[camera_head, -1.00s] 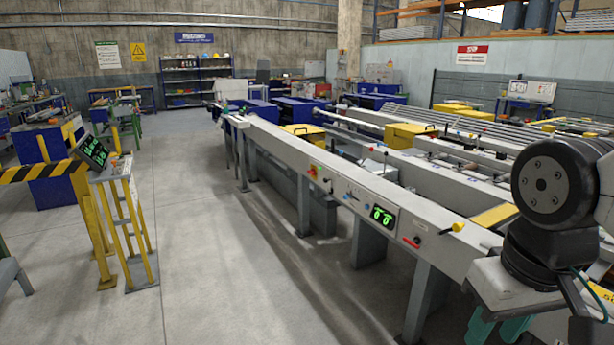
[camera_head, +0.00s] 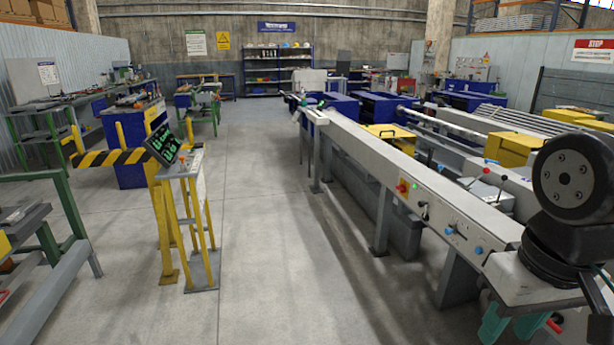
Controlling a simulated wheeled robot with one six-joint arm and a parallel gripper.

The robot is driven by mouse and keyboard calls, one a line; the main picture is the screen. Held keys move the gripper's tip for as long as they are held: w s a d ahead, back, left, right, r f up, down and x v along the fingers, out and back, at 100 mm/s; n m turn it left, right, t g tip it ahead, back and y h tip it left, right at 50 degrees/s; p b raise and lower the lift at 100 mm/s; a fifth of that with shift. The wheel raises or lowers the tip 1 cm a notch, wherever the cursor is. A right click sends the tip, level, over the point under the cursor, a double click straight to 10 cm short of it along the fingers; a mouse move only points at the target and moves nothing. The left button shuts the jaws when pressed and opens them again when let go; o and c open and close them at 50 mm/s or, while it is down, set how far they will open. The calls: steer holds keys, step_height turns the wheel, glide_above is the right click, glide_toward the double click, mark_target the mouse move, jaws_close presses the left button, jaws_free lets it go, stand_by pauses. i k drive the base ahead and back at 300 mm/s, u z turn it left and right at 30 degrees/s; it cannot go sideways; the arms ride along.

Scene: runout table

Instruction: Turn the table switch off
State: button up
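The long grey runout table (camera_head: 365,150) runs from the back centre to the right foreground. Its side panel carries a red button on a yellow plate (camera_head: 402,188), a small lit green light (camera_head: 415,186) and a dark switch-like control (camera_head: 424,210). Two blue knobs (camera_head: 449,229) sit further along. Which control is the table switch, and its setting, are too small to tell. My arm is folded at the right edge, in front of the table's near end. Two teal parts hang under it and may be my gripper (camera_head: 509,324); their state is unclear. They look apart from the controls.
A yellow-framed stand with a lit green display (camera_head: 165,150) stands left of the aisle, beside a yellow-black striped barrier (camera_head: 110,157). A green-framed bench (camera_head: 60,215) is at the left edge. The grey floor (camera_head: 270,240) between stand and table is clear.

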mark_target(402, 189)
steer(key=u, duration=0.05)
steer(key=i, duration=2)
steer(key=z, duration=0.2)
steer(key=i, duration=0.8)
steer(key=z, duration=0.2)
